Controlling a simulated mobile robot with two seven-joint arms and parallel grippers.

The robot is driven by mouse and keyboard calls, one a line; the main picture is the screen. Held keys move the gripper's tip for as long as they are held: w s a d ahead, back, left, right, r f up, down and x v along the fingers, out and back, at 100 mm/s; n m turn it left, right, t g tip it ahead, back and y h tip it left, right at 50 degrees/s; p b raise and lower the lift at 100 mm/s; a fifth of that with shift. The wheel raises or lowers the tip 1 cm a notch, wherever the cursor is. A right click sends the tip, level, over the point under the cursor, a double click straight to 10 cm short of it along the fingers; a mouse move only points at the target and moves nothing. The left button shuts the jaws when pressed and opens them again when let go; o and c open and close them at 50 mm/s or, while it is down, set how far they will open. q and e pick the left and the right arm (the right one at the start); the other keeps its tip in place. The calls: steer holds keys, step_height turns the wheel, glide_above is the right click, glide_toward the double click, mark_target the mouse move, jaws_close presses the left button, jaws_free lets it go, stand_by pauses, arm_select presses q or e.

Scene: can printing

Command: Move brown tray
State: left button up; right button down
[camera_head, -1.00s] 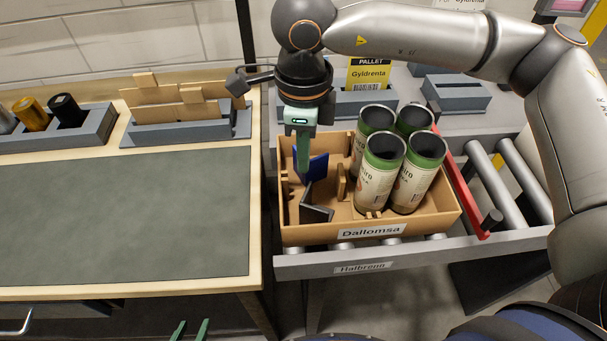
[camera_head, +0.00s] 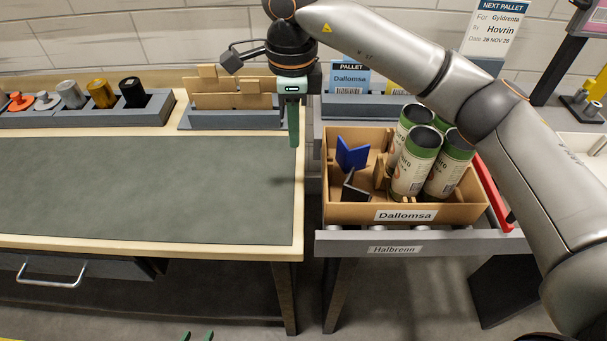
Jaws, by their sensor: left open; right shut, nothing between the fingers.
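The brown tray (camera_head: 345,212), labelled "Dallomsa", sits on the grey roller stand (camera_head: 345,243) labelled "Halbrenn". It holds several green and cream cans (camera_head: 416,160) at its right, and a blue angled piece (camera_head: 352,154) and a black angled piece (camera_head: 354,190) at its left. My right gripper (camera_head: 293,142) is shut and empty, pointing down left of the tray, in front of the table's right edge. It does not touch the tray.
A table with a grey-green mat (camera_head: 140,185) stands at left, mostly clear. Behind it are a holder with brown boards (camera_head: 230,100) and a rack with rolls (camera_head: 100,95). A red bar (camera_head: 497,195) runs along the tray's right side. My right arm crosses above the cans.

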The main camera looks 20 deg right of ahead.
mark_target(330, 164)
step_height(330, 164, down, 10)
steer(key=shift+r+p, duration=0.1)
steer(key=shift+p, duration=0.25)
steer(key=d, duration=0.2)
steer(key=d+p, duration=0.1)
steer(key=d, duration=0.1)
steer(key=shift+s, duration=0.4)
steer(key=shift+s+d+f+b, duration=0.15)
steer(key=shift+d+b, duration=0.1)
steer(key=shift+d, duration=0.45)
steer(key=shift+s+d+f+b, duration=0.15)
steer(key=shift+d+b, duration=0.1)
steer(key=shift+d, duration=0.4)
steer(key=shift+r, duration=0.15)
steer(key=shift+a, duration=0.1)
